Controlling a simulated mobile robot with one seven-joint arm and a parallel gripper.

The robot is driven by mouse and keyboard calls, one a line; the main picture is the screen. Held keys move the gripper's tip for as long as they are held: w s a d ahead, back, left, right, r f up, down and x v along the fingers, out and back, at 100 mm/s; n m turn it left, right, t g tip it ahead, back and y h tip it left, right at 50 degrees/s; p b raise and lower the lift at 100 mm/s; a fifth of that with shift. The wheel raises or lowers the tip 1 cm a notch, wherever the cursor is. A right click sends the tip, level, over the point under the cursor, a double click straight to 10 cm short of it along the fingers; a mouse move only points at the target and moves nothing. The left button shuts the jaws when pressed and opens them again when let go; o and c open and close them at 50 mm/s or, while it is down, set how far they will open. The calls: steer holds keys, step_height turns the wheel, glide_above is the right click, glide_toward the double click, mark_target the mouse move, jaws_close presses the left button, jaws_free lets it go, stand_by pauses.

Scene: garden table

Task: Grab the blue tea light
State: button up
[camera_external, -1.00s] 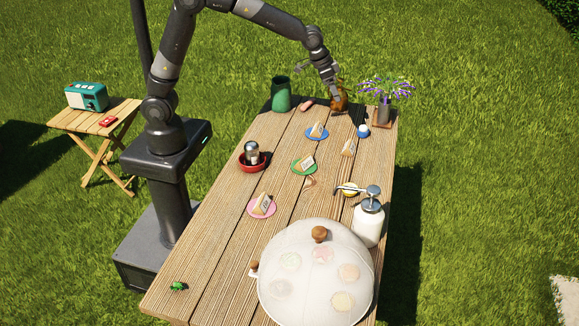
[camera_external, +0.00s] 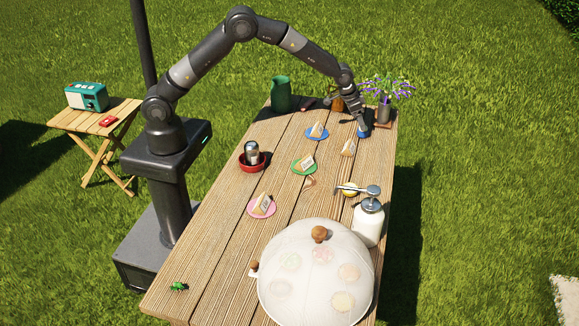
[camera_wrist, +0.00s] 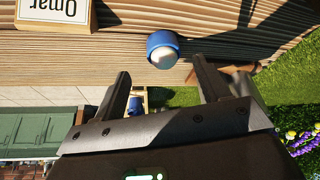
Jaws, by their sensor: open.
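The blue tea light (camera_wrist: 162,49) is a small blue cup with a white top. In the wrist view it sits on the wooden table just beyond and between my open fingertips, with a gap to both. In the external view only a bit of the blue tea light (camera_external: 363,133) shows at the far right part of the table, mostly hidden by my gripper (camera_external: 366,128). In the wrist view my gripper (camera_wrist: 160,80) is open with nothing between its fingers.
A purple flower pot (camera_external: 384,110) is close behind my gripper. A blue plate (camera_external: 317,133), a green jug (camera_external: 281,95) and a white pump bottle (camera_external: 369,222) are on the table.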

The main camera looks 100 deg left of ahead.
mark_target(363, 132)
steer(key=shift+x, duration=2.65)
steer(key=shift+s+a, duration=0.1)
steer(key=shift+a, duration=0.1)
steer(key=shift+c, duration=0.3)
steer(key=c, duration=1)
steer(key=shift+r, duration=0.1)
